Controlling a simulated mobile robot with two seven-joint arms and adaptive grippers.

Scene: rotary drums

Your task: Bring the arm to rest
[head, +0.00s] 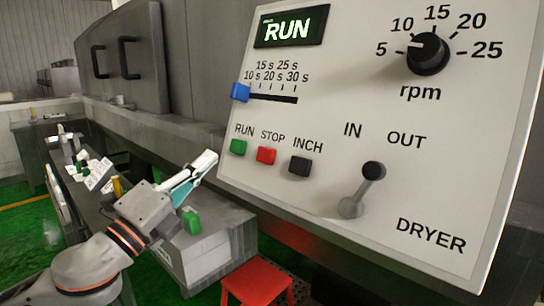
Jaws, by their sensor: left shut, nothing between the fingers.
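My left gripper (205,168) is shut and empty, just off the lower left edge of the white control panel (300,205). Its arm comes in from the lower left. The panel's display (290,28) reads RUN. The blue slider (240,92) is at the left end of its slot. The black rpm knob (428,54) has its light mark toward the left, between 5 and 10. Green (238,147), red (266,155) and black (301,166) buttons sit below the slider. The DRYER lever (362,188) tilts up to the right, under IN and OUT. My right gripper is out of view.
A red stool (257,281) stands below the panel. A grey bench (225,217) with a green object (191,221) lies behind my left arm. White cards (97,174) lie further back. A grey door with dark handles (128,57) stands at upper left. Green floor shows at left.

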